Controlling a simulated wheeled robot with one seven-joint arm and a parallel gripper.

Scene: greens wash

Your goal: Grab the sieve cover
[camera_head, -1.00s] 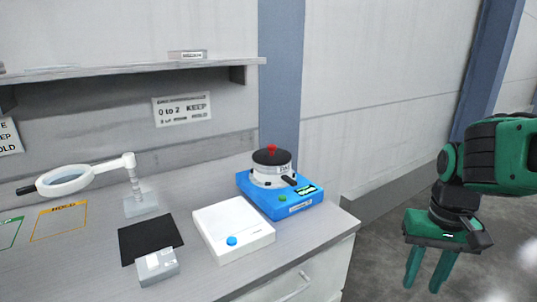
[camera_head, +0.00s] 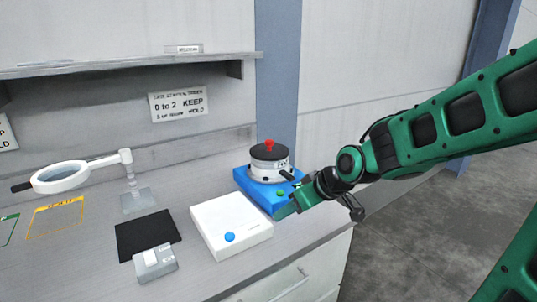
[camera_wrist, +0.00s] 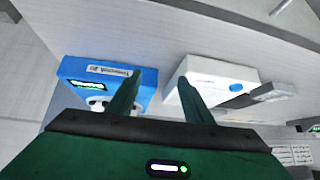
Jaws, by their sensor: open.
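The sieve cover (camera_head: 268,151) is a dark round lid with a red knob (camera_head: 269,143). It sits on top of a metal sieve (camera_head: 268,168) on a blue shaker base (camera_head: 257,192). My gripper (camera_head: 284,213) is at the front right of the blue base, lower than the cover and apart from it. In the wrist view my gripper (camera_wrist: 157,92) is open and empty, its two green fingers spread between the blue base (camera_wrist: 112,72) and a white device (camera_wrist: 222,70). The cover is not visible in the wrist view.
A white device with a blue button (camera_head: 230,225) stands left of the blue base. A black mat (camera_head: 147,235), a small grey block (camera_head: 155,262) and a magnifier lamp (camera_head: 62,177) lie further left. A shelf (camera_head: 125,64) runs above the bench. The bench's right edge is near my arm.

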